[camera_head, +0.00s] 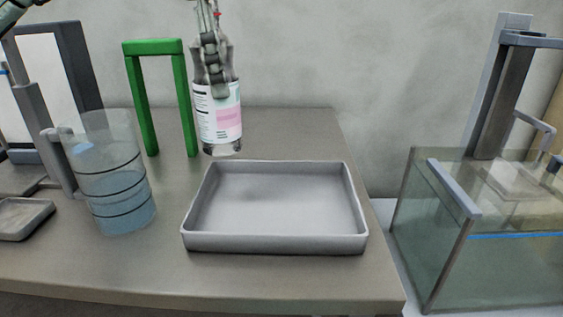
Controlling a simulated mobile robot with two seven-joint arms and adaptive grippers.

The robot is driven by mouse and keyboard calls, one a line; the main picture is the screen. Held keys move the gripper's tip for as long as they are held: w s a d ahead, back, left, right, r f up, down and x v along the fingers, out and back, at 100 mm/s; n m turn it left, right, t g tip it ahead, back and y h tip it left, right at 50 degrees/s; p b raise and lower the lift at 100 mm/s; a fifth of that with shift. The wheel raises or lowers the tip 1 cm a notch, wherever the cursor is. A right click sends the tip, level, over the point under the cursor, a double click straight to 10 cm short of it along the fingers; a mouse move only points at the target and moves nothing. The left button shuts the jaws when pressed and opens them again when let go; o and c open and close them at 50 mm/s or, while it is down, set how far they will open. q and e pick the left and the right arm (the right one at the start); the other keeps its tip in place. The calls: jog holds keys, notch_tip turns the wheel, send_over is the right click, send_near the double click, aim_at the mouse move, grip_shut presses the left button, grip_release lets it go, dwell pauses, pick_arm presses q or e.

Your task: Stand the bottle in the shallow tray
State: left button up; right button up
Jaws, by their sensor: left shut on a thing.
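The bottle (220,122) is a clear bottle with a white and pink label. It hangs upright in the air, near the back left corner of the shallow tray. My left gripper (217,88) comes from above and is shut on the bottle's upper part, which the fingers partly hide. The shallow tray (275,243) is grey, rectangular and empty, and lies on the table near its right end. The bottle's base is above the table and looks apart from the tray. My right gripper does not show.
A green frame (183,98) stands behind the tray's left side. A clear jug (115,190) with bluish liquid stands left of the tray. A small grey dish (22,218) lies far left. A glass tank (480,240) stands right, beyond the table's (310,288) edge.

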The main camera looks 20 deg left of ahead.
aim_at(231, 64)
pick_arm(q)
jog(key=d+f, duration=0.1)
jog(key=d, duration=0.1)
jog(key=shift+s+d+f, duration=0.1)
jog(key=shift+d+f, duration=0.2)
jog(key=shift+f, duration=0.1)
jog(key=d+f, duration=0.6)
jog(key=f, duration=0.1)
jog(key=shift+d+f+p, duration=0.15)
jog(key=shift+f+p, duration=0.15)
jog(key=shift+p, duration=0.15)
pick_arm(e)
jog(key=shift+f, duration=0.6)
pick_arm(q)
jog(key=shift+f, duration=0.1)
